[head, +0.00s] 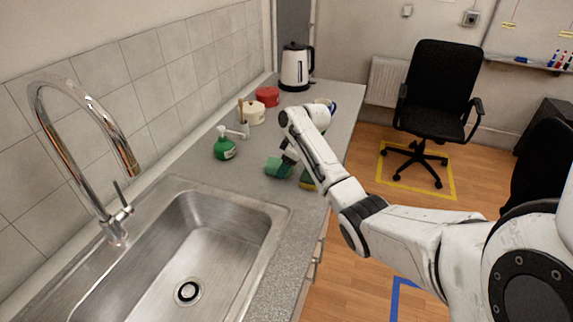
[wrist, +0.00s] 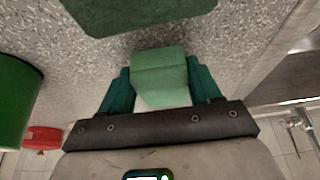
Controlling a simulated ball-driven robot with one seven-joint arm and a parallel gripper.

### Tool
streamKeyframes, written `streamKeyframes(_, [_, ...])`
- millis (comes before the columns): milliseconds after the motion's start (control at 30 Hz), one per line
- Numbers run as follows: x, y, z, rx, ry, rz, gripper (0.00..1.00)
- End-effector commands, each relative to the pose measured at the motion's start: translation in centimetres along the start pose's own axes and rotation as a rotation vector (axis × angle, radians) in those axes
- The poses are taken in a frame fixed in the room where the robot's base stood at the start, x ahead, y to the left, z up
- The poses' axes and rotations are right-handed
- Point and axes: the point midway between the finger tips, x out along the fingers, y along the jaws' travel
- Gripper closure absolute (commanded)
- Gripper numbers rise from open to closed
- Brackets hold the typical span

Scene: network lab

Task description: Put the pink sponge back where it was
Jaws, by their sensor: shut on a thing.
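No pink sponge shows in either view. My gripper (wrist: 160,88) is shut on a light green sponge-like block (wrist: 160,75), which sits between its teal fingers. In the head view the green block (head: 278,167) is low over the counter beside the sink; I cannot tell whether it touches the counter. A second sponge, yellow and green (head: 308,180), lies just to its right, partly hidden by my arm. Its dark green face seems to be the dark green patch (wrist: 140,14) at the top of the wrist view, apart from the held block.
A green bottle (head: 224,144) stands left of my gripper. A cream pot (head: 253,113), red pot (head: 267,96) and kettle (head: 296,66) stand farther back. The sink (head: 280,216) is in front. The grey counter (head: 205,168) between bottle and sink is clear.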

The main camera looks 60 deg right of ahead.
Motion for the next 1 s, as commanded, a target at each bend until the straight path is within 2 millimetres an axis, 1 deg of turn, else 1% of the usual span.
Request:
streamKeyframes(100, [0.52,0.02,0.23,-0.001,0.000,0.001,0.66])
streamKeyframes(367, [0.66,0.03,0.28,-0.001,0.001,0.001,0.66])
streamKeyframes(400, [0.71,0.03,0.29,-0.002,0.001,0.001,0.36])
streamKeyframes(633, [0.64,0.04,0.27,-0.002,0.001,0.001,0.14])
streamKeyframes(667, [0.64,0.04,0.27,-0.002,0.001,0.001,0.12])
streamKeyframes(867, [0.61,0.04,0.26,-0.002,0.001,0.001,0.12])
streamKeyframes(1000, [0.09,0.08,0.21,-0.001,0.003,0.002,0.12])
